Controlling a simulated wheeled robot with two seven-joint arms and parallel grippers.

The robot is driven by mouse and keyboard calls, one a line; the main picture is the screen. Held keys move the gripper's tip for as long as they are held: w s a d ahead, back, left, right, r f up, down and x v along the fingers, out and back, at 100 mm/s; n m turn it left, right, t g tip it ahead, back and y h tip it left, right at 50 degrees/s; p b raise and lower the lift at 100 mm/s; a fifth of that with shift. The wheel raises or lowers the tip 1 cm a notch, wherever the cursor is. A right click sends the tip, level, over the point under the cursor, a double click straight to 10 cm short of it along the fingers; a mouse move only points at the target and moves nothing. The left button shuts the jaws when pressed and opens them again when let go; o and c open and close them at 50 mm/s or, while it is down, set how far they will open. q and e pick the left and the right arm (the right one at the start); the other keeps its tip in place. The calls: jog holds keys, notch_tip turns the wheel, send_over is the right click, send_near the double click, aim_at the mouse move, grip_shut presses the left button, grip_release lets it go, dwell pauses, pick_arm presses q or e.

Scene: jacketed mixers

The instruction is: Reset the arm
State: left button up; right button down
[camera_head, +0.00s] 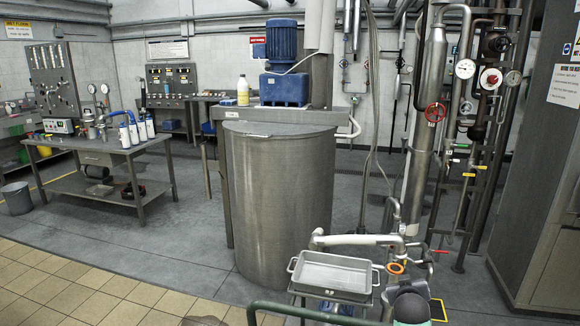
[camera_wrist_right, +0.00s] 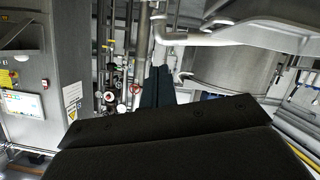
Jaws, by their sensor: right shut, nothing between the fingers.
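My right gripper (camera_wrist_right: 156,85) shows in the right wrist view, its dark fingers pressed together beyond the broad black gripper body. It is shut and empty. The fingers point toward pipework, and I see no contact with anything.
A jacketed mixer (camera_head: 278,200) with a blue motor (camera_head: 282,45) stands in the middle. A metal tray (camera_head: 335,276) sits in front, beside a white pipe (camera_head: 360,240). Pipework with a red valve (camera_head: 435,112) rises at right. A workbench (camera_head: 95,157) stands left. Floor (camera_head: 150,240) between is clear.

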jog(key=s+a+f+g+y, duration=0.1)
jog(key=s+a+f+g, duration=0.1)
jog(key=s+f, duration=0.35)
jog(key=s+a+f+g+y, duration=0.1)
jog(key=s+a+f, duration=0.2)
jog(key=s, duration=0.6)
jog(key=s+a+f+g+y, duration=0.1)
jog(key=s+a+f+g, duration=0.1)
jog(key=s+f, duration=0.45)
jog(key=s+a+f+n+g+y, duration=0.1)
jog(key=s+a+g, duration=0.15)
jog(key=s, duration=0.95)
jog(key=s+a+g+y, duration=0.15)
jog(key=s+a, duration=0.25)
jog(key=s, duration=0.8)
jog(key=s+a+f+g, duration=0.1)
jog(key=a+f, duration=0.1)
jog(key=f, duration=0.9)
jog(key=s+a+f+g, duration=0.1)
jog(key=a+f, duration=0.2)
jog(key=f, duration=0.8)
jog(key=shift+s+a+f+g, duration=0.15)
jog(key=shift+a+g, duration=0.05)
jog(key=shift+g, duration=0.2)
